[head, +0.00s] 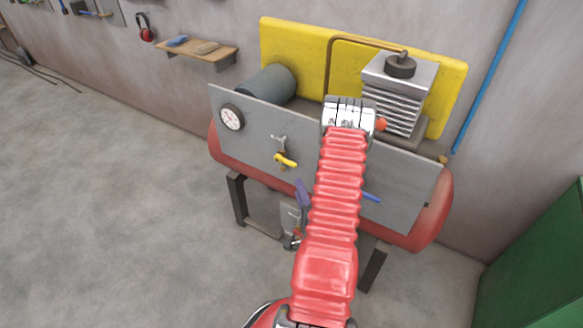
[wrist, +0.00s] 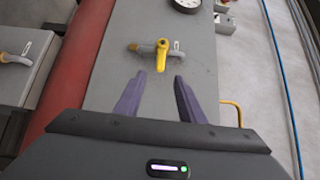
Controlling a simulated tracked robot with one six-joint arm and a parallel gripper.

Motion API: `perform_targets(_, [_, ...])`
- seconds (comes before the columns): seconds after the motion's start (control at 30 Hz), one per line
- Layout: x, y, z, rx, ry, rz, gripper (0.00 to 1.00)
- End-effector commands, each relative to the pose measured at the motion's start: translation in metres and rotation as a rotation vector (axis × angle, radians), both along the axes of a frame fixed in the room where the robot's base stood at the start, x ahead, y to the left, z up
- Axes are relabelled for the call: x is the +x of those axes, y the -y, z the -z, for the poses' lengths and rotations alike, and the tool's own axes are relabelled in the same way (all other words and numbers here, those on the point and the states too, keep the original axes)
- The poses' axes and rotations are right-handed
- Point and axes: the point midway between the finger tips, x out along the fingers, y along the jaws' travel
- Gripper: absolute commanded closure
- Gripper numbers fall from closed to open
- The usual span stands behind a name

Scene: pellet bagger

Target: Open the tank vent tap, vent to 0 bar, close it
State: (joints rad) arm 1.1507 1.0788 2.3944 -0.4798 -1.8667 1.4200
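A tap with a yellow lever (head: 286,161) sits on the grey panel (head: 250,135) in front of the red tank (head: 430,215). In the wrist view the yellow lever (wrist: 163,55) lies across its grey pipe, just beyond my fingertips. A round white gauge (head: 231,118) is on the panel's left end; its needle is too small to read. It is cut by the top edge in the wrist view (wrist: 187,4). My gripper (wrist: 158,82) is open and empty, its purple fingers apart and short of the tap. In the head view my arm hides part of the panel.
A blue handle (head: 371,197) shows right of my arm. A finned pump (head: 395,95) stands on top.

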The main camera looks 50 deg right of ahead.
Motion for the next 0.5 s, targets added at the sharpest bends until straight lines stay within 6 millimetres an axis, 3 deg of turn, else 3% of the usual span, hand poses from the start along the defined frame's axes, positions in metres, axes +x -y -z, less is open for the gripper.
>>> perform_targets(0.5, [0.062, 0.050, -0.001, -0.003, 0.002, -0.002, 0.64])
